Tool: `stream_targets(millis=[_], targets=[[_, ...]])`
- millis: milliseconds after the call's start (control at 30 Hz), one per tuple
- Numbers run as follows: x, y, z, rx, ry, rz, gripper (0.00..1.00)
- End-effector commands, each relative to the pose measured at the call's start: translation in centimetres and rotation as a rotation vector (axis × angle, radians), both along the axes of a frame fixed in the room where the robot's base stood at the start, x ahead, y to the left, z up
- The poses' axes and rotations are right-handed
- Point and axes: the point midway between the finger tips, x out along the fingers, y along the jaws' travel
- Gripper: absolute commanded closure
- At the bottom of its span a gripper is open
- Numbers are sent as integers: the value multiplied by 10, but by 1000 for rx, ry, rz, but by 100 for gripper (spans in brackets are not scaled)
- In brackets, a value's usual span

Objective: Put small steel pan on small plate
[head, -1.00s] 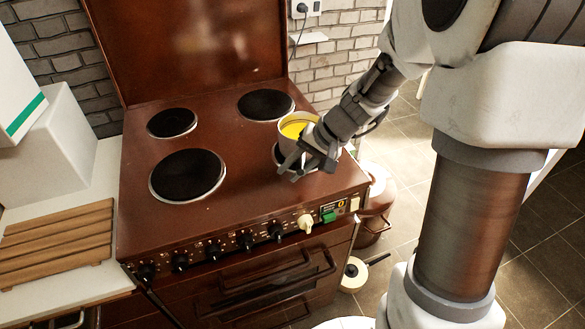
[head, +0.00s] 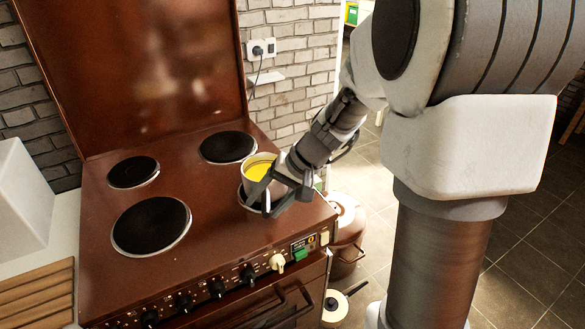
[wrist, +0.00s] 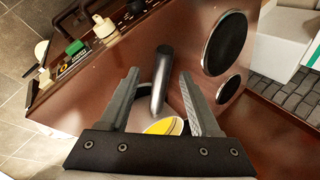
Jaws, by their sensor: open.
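The small steel pan (head: 257,166), light-sided with yellow inside, sits on the front right hotplate of the brown stove. In the wrist view its black handle (wrist: 161,72) lies between my fingers, and part of the yellow inside (wrist: 166,127) shows near the palm. My gripper (head: 262,196) is open around the handle, with a gap on both sides; it also shows in the wrist view (wrist: 159,74). No dish-type plate shows. The stove's small rear left hotplate (head: 133,172) is bare. The hotplate under the pan is mostly hidden.
A large front left hotplate (head: 151,226) and a rear right hotplate (head: 228,147) are bare. Knobs (head: 217,288) line the stove's front edge. A brown pot (head: 347,235) and a cream pan (head: 335,306) stand beyond its right side. The raised lid (head: 140,70) stands behind.

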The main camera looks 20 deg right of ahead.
Motion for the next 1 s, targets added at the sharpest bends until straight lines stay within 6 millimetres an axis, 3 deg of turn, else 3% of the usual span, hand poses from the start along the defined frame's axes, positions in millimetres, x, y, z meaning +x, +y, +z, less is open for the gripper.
stream_targets(millis=[33, 300, 600, 833, 1000], targets=[[-2, -7, 15, -1, -5, -3, 37], [-16, -41, 71, -1, -6, -3, 37], [-27, -64, 110, -2, -4, -1, 37], [-42, -60, 127, -40, -12, 23, 37], [-77, -41, 152, -170, -49, 82, 37]])
